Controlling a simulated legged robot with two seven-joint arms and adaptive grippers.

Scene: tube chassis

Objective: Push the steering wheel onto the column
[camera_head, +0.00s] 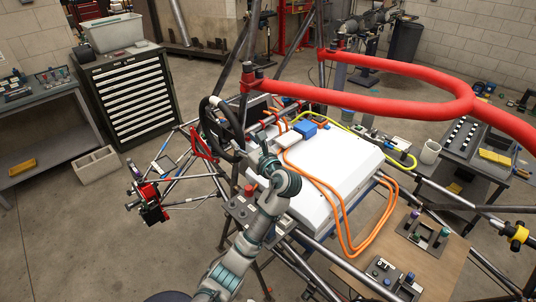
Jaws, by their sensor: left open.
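The black steering wheel (204,118) is near the middle of the camera_head view, at the left end of the tube chassis, tilted and seen partly from the side. My grey left arm reaches up from the bottom. Its left gripper (240,154) is open at the lower right of the wheel's rim, close to it. I cannot tell whether they touch. The column is mostly hidden around the wheel, so how far the wheel sits on it cannot be seen. My right gripper is not in view.
A white battery box (335,172) with orange cables lies right of my arm. A thick red tube (390,106) spans above the chassis. A drawer cabinet (139,98) stands at the back left; floor at the lower left is clear.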

